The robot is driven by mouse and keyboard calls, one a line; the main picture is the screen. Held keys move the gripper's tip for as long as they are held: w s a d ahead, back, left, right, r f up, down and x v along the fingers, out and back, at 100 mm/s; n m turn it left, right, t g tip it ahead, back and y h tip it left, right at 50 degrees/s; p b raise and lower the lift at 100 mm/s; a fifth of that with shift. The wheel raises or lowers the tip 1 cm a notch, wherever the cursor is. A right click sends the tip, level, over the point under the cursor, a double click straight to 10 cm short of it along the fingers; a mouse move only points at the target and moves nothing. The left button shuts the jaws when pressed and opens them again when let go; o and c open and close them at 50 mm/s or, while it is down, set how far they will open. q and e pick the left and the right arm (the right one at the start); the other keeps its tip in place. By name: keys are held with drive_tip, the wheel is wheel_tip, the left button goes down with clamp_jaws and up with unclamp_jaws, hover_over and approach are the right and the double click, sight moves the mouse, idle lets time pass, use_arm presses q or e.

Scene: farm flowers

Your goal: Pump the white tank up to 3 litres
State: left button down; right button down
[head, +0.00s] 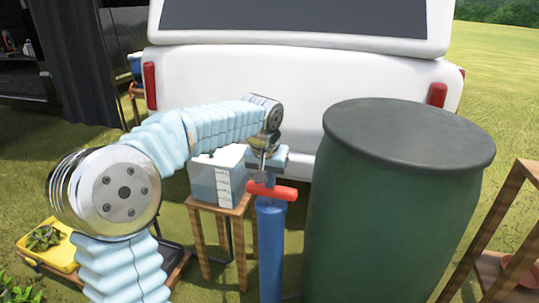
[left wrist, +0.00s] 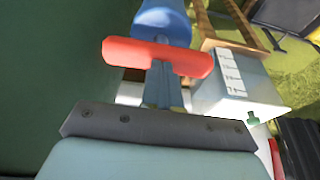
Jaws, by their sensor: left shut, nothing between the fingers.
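The white tank (head: 215,180) stands on a small wooden stool, with a marked scale on its side; it also shows in the left wrist view (left wrist: 232,88). A blue pump (head: 270,245) with a red T-handle (head: 272,191) stands upright between the stool and the green barrel. My left gripper (head: 265,172) is shut and empty, just above and behind the red handle. In the left wrist view its closed fingers (left wrist: 162,88) reach to the red handle (left wrist: 157,58); I cannot tell if they touch it. The liquid level in the tank is hard to read. My right gripper is not in view.
A large dark green barrel (head: 398,215) stands right of the pump. A white vehicle (head: 305,95) is behind. A wooden shelf (head: 505,250) is at the right edge, and a yellow tray (head: 62,252) with plants is at lower left.

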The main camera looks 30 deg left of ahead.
use_arm(q)
wheel_tip(320, 180, up, 4)
drive_tip(key=p, duration=0.4)
drive_tip(key=shift+r, duration=0.25)
drive_tip(key=v, duration=0.9)
drive_tip(key=shift+r+p, duration=0.25)
drive_tip(key=shift+p, duration=0.05)
drive_tip(key=shift+s, duration=0.1)
